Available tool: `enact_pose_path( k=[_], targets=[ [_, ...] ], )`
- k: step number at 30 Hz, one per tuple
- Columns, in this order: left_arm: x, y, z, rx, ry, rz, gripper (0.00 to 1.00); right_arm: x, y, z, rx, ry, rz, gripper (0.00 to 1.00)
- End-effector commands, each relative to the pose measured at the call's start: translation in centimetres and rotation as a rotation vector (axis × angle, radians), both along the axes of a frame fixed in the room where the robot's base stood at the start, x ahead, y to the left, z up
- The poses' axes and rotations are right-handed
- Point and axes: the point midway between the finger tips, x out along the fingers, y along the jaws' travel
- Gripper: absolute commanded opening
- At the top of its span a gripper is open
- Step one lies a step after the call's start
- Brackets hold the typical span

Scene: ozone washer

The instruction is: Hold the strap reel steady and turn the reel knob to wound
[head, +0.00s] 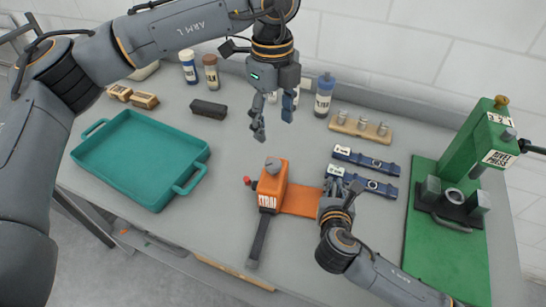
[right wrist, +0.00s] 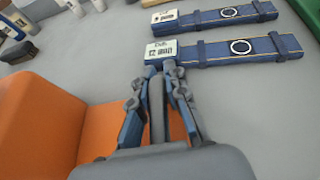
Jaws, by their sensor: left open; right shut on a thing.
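My right gripper (head: 335,187) is at the right end of the base, shut on a part of the reel. In the right wrist view its fingers (right wrist: 161,80) largely hide the gripped part. The knob's setting is not readable.
A teal tray (head: 112,187) lies at left. Two blue straps (head: 368,160) lie just beyond my right gripper. A green press (head: 450,200) stands at right. Bottles (head: 324,95) and a wooden rack (head: 362,129) line the back. A dark handle (head: 259,238) extends forward from the reel.

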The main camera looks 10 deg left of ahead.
Motion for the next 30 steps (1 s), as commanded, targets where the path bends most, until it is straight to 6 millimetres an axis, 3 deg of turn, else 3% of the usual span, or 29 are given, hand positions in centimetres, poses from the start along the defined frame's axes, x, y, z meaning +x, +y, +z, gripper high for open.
enact_pose_path(
  k=[5, 21, 30],
  targets=[
    [0.2, 0.2, -1.0, 0.023, -0.035, 0.004, 0.6, 0.0, 0.1, 0.0, 0.001, -0.001, 0.002, 0.0],
    [0.1, 0.2, -10.6, 0.021, -0.031, 0.003, 0.6, 0.0, 0.1, 0.0, 0.001, -0.001, 0.002, 0.0],
    [0.2, 0.2, -11.8, 0.02, -0.033, 0.002, 0.6, 0.0, 0.1, 0.0, 0.001, 0.0, 0.002, 0.0]
  ],
)
